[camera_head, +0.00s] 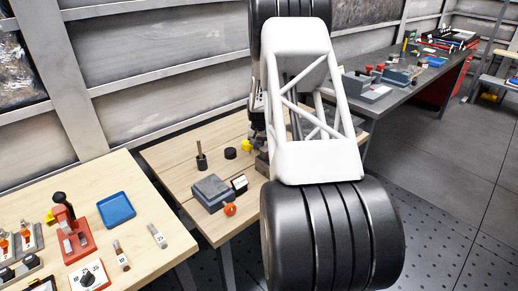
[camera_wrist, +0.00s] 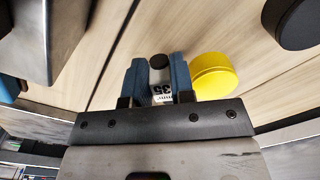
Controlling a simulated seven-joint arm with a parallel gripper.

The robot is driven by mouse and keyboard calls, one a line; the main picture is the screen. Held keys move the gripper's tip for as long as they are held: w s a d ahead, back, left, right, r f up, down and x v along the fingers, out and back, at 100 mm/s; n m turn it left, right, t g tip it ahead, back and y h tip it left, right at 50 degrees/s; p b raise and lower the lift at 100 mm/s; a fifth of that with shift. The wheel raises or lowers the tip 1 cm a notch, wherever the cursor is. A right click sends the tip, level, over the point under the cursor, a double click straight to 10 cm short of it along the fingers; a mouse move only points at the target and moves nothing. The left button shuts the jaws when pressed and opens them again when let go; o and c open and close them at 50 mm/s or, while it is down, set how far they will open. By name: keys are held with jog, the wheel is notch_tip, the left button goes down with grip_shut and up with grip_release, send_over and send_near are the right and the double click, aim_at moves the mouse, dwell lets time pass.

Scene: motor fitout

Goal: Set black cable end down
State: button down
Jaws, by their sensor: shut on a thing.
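My gripper (camera_wrist: 160,77) has blue fingers shut on a small piece with a white, number-marked label and a dark round end; I take it for the black cable end (camera_wrist: 159,62). In the head view my own white and black arm links cover most of the gripper and hide the held piece. A yellow cylinder (camera_wrist: 213,76) stands just right of the fingers in the wrist view. It also shows in the head view (camera_head: 246,145). Whether the held piece touches the table cannot be told.
The wooden table (camera_head: 172,160) also bears a black disc (camera_head: 230,153), an upright dark rod in a base (camera_head: 201,158), a grey block (camera_head: 211,191) and an orange knob (camera_head: 230,209). A nearer table holds a blue tray (camera_head: 116,208) and a red fixture (camera_head: 72,235).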

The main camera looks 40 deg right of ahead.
jog(key=shift+f, duration=0.75)
jog(key=shift+f, duration=0.1)
jog(key=c, duration=1)
grip_release()
notch_tip(320, 180, up, 12)
jog(key=shift+r, duration=0.15)
